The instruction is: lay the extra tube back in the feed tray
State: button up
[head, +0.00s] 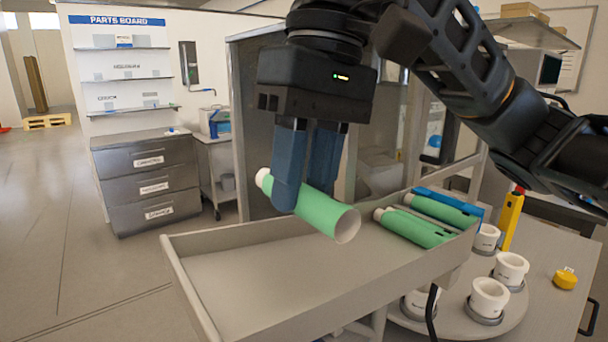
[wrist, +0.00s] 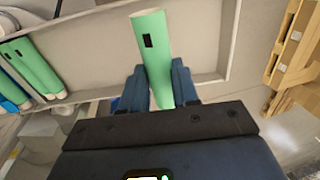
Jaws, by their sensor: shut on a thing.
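My gripper (head: 305,175) is shut on a green tube (head: 325,215) with a white cap, held tilted above the feed tray (head: 190,285). In the wrist view the same tube (wrist: 152,45) lies between the two blue fingers of my gripper (wrist: 160,85), with a dark mark near its far end. The tray is a long grey open box. Its left and middle part is bare. Two more green tubes (head: 412,230) lie side by side at its right end, and they also show in the wrist view (wrist: 35,70).
A blue item (head: 432,197) lies beside the tubes at the tray's right end. A round plate with several white cups (head: 489,296) stands right of the tray, near a yellow upright post (head: 511,220) and a yellow cap (head: 565,278). A grey cabinet (head: 148,180) stands behind left.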

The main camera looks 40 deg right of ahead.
aim_at(298, 274)
jog(key=shift+f+b, duration=3.1)
jog(key=shift+f, duration=0.05)
jog(key=shift+f, duration=0.4)
jog(key=o, duration=1.1)
jog(key=shift+r, duration=0.1)
jog(key=shift+r+p, duration=4.4)
jog(key=shift+p, duration=0.55)
